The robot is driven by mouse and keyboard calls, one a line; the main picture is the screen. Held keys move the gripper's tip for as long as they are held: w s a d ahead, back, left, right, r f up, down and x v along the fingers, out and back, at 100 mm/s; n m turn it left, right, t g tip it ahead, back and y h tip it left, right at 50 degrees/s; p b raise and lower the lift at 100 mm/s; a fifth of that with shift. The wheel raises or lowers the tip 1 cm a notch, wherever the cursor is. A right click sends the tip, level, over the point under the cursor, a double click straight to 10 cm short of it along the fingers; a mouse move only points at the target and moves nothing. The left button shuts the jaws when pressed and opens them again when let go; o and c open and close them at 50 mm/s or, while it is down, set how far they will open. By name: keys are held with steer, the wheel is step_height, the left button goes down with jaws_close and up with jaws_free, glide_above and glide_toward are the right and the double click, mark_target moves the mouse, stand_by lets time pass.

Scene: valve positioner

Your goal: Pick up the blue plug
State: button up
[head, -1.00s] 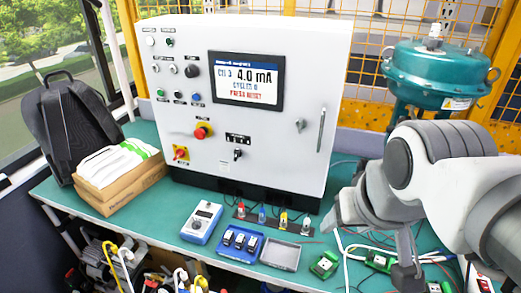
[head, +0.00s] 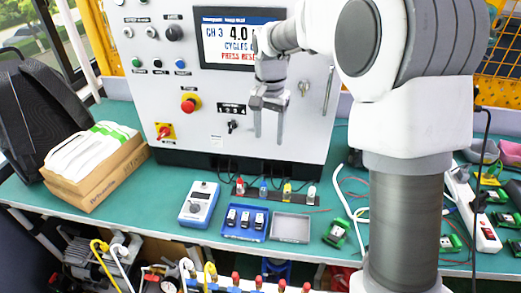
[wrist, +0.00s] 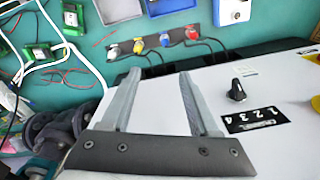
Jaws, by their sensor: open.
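The blue plug (head: 263,190) stands in the dark strip (head: 240,196) on the green bench, between a red plug (head: 240,186) and a yellow plug (head: 287,191). A pale plug with a red mark (head: 311,193) is at the strip's right end. My gripper (head: 268,137) is open and empty, fingers down, in front of the cabinet and above the plug row. In the wrist view the blue plug (wrist: 164,40) shows beyond the gap between the fingertips (wrist: 158,73), clear of both.
The white control cabinet (head: 215,125) stands behind the strip. In front are a blue-white meter (head: 199,203), a blue tray of dark modules (head: 246,224) and an empty grey tray (head: 290,228). Cables and green terminal blocks (head: 336,232) lie to the right.

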glide_above(264, 183)
steer(key=w, duration=0.1)
step_height(264, 183, down, 4)
steer(key=shift+m+g, duration=0.3)
steer(key=shift+m, duration=0.1)
steer(key=f, duration=0.4)
steer(key=f+b, duration=0.1)
steer(key=f, duration=0.6)
steer(key=shift+a+f+b, duration=0.25)
steer(key=shift+f+b, duration=0.05)
steer(key=shift+f, duration=0.05)
steer(key=shift+s+d+f, duration=0.1)
steer(key=shift+d+f, duration=0.05)
steer(key=shift+f, duration=1.35)
steer(key=shift+d+f, duration=0.1)
steer(key=shift+f, duration=1.35)
jaws_close()
